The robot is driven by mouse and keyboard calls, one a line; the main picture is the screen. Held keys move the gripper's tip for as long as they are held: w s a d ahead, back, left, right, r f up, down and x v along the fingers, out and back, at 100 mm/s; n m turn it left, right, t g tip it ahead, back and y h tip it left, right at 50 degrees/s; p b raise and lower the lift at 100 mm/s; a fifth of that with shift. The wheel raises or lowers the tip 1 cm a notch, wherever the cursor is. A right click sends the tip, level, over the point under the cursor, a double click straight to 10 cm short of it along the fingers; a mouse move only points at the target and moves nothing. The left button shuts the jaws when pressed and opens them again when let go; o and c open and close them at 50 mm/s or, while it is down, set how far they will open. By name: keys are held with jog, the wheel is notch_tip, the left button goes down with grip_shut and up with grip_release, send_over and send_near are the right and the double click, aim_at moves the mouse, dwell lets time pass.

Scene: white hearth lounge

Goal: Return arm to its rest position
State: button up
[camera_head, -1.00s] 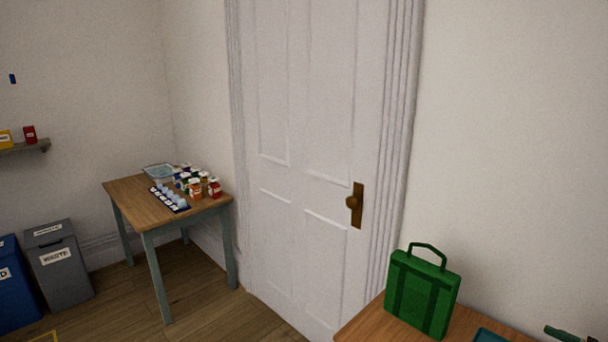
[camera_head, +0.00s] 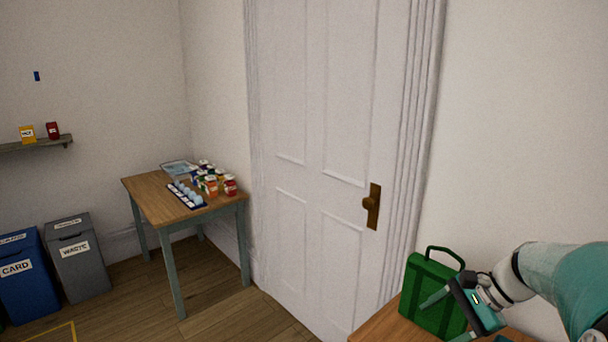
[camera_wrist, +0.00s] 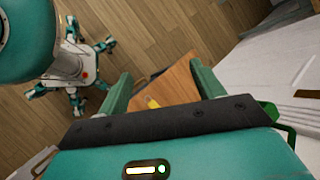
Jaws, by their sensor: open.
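My gripper (camera_head: 442,318) shows at the lower right of the head view, at the end of my teal and white arm. It is in front of a green bag (camera_head: 418,284) with a top handle, which stands on a wooden table (camera_head: 378,328). The gripper hides part of the bag. In the wrist view the two green fingers of my gripper (camera_wrist: 160,92) are spread apart with nothing between them that I can see held. A corner of the wooden table (camera_wrist: 178,78) and a small yellow thing (camera_wrist: 152,103) show beyond the fingers.
A closed white door (camera_head: 325,150) fills the middle. A small table (camera_head: 150,195) with bottles and a pill organizer stands left of it. A blue bin (camera_head: 25,285) and a grey waste bin (camera_head: 78,262) stand farther left. Wooden floor (camera_head: 225,310) between is clear.

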jog(key=s+a+r+n+t+h, duration=0.1)
jog(key=s+a+r+n+h, duration=0.1)
jog(key=s+a+n, duration=0.4)
jog(key=s+a+r+n+t+h, duration=0.1)
jog(key=s+a+n+h, duration=0.4)
jog(key=s+a+n, duration=0.2)
jog(key=shift+s+a+r+n, duration=0.35)
jog(key=shift+s+a, duration=0.2)
jog(key=shift+a, duration=0.25)
jog(key=shift+o, duration=0.4)
jog(key=shift+s+a+n+t, duration=0.15)
jog(key=shift+s+n+t, duration=0.2)
jog(key=shift+n+t, duration=0.1)
jog(key=c, duration=0.8)
jog(key=shift+o, duration=0.2)
jog(key=shift+a, duration=0.2)
